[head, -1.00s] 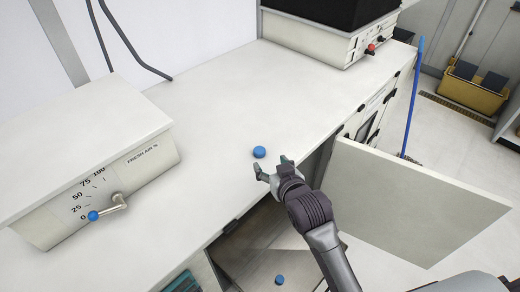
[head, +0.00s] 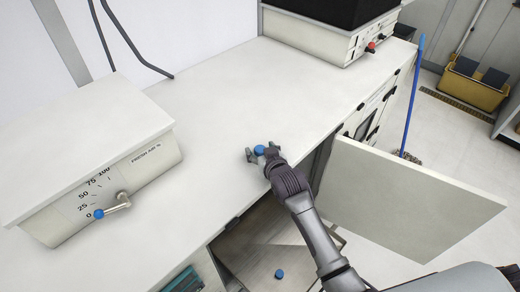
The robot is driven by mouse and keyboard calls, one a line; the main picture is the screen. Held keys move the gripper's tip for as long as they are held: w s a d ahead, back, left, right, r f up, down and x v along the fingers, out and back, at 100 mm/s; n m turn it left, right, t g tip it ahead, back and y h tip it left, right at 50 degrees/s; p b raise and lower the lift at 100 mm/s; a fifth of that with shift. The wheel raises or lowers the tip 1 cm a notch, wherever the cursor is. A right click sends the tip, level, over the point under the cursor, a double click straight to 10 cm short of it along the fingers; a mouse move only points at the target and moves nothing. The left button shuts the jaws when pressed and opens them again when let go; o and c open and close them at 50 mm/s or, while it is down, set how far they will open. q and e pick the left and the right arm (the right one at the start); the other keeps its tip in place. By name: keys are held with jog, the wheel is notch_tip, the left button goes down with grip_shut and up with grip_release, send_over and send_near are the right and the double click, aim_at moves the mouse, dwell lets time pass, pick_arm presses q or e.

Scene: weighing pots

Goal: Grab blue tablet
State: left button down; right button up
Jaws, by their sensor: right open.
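The blue tablet (head: 260,150) is a small round blue piece on the white counter top, near its front edge. My right gripper (head: 261,151) is open over the counter, with one finger on each side of the tablet. Whether the fingers touch it cannot be told. A second small blue round piece (head: 279,273) lies lower down, inside the open cabinet below the counter. My left gripper is not in view.
A white box with a dial and a blue-tipped lever (head: 110,208) stands on the counter at left. A black-topped instrument (head: 325,42) stands at the back. An open cabinet door (head: 410,205) juts out right of my arm. The counter's middle (head: 215,100) is clear.

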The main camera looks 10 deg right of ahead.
jog(key=c, duration=1)
jog(key=shift+c, duration=0.2)
jog(key=shift+r, duration=0.1)
